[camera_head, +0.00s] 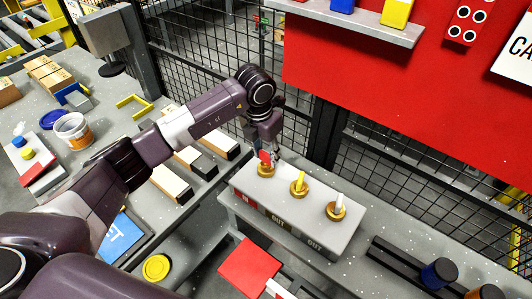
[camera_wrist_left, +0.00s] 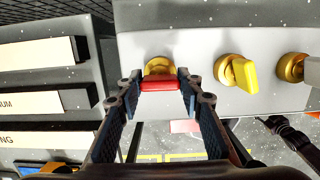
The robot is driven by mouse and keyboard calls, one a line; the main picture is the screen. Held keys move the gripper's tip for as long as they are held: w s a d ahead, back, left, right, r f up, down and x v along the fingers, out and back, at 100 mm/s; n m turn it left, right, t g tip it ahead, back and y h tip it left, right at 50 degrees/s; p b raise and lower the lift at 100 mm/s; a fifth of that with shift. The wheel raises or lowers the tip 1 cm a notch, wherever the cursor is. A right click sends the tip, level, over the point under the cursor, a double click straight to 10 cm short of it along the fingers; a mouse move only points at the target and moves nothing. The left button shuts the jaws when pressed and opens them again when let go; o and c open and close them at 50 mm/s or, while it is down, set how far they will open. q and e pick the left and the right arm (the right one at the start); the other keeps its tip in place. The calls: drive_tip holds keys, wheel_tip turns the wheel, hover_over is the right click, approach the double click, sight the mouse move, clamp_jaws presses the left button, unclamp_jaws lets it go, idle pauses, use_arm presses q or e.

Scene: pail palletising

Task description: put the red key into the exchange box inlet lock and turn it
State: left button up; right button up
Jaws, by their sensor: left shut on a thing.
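The grey exchange box (camera_head: 312,203) has three brass locks on top. The left one, the inlet lock (camera_head: 266,171), is above the red IN label. The red key (camera_head: 265,157) stands at this lock. My left gripper (camera_head: 266,138) reaches down from above and is shut on the key. In the left wrist view the red key (camera_wrist_left: 160,85) lies between the two fingertips, right against the brass inlet lock (camera_wrist_left: 160,66). How deep the key sits is hidden.
A yellow key (camera_head: 299,184) and a white key (camera_head: 339,202) stand in the two OUT locks to the right. A black mesh fence (camera_head: 205,60) and a red board (camera_head: 400,100) rise behind. White-topped blocks (camera_head: 172,182) lie to the left.

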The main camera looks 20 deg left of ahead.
use_arm(q)
drive_tip(key=shift+f+b, duration=0.5)
drive_tip(key=shift+f, duration=0.2)
drive_tip(key=o, duration=1.5)
drive_tip(key=shift+r, duration=0.1)
drive_tip(key=r, duration=0.4)
drive_tip(key=s+r, duration=0.1)
drive_tip(key=r, duration=0.6)
drive_tip(key=shift+s+a+r, duration=0.35)
drive_tip(key=shift+c, duration=0.3)
